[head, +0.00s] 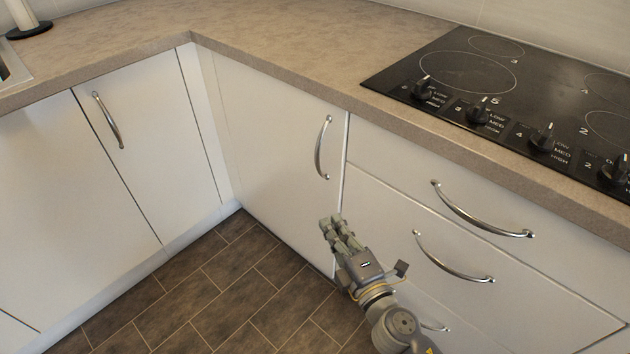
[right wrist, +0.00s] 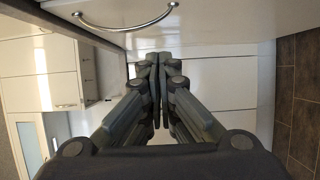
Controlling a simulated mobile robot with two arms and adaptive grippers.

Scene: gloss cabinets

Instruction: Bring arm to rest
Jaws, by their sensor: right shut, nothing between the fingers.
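My right gripper (head: 335,226) is in the lower middle of the head view, in front of the white cabinets and above the tiled floor. Its arm comes in from the bottom right. In the right wrist view its fingers (right wrist: 158,62) are together and empty. A drawer handle (right wrist: 125,22) shows above the fingers there, apart from them. My left gripper is not in either view.
White cabinets carry curved metal handles (head: 323,147), and drawers with handles (head: 480,212) stand to the right of the gripper. Above are a beige countertop (head: 265,45) and a black cooktop (head: 500,80). The tiled floor (head: 230,290) is clear.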

